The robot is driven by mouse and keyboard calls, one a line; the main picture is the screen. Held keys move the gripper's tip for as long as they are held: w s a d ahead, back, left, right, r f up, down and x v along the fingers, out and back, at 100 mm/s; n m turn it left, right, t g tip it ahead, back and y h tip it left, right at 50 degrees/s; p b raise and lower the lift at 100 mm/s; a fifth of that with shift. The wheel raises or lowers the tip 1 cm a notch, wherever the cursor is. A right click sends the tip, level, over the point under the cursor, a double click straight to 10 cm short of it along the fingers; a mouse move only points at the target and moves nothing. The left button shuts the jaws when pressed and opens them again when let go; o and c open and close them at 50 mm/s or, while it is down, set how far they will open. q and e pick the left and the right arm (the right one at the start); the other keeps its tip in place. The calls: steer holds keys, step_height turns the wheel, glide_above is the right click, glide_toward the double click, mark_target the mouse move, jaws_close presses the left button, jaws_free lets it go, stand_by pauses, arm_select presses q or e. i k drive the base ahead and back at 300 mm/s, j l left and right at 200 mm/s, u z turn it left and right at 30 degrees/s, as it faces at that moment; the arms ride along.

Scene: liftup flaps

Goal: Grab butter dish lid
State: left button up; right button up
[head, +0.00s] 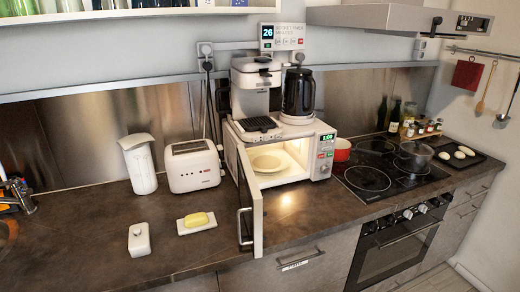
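The white butter dish lid (139,239) stands on the dark counter at the lower left. It is apart from the butter dish base (187,228), a white plate to its right. A yellow block of butter (196,220) lies uncovered on that plate. Neither of my grippers is in the head view, so whether they are open or shut is hidden.
The microwave (324,155) is open and lit, with a plate (266,163) inside. Its door (250,205) sticks out over the counter right of the butter. A toaster (193,166) and white canister (139,165) stand behind. Counter left of the lid is clear.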

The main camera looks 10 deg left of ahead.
mark_target(139, 245)
steer(key=u, duration=1.3)
steer(key=i+l+u, duration=0.2)
steer(key=l, duration=0.2)
steer(key=i+l+u, duration=0.2)
steer(key=l, duration=0.2)
steer(key=l+u, duration=0.25)
steer(key=l, duration=0.15)
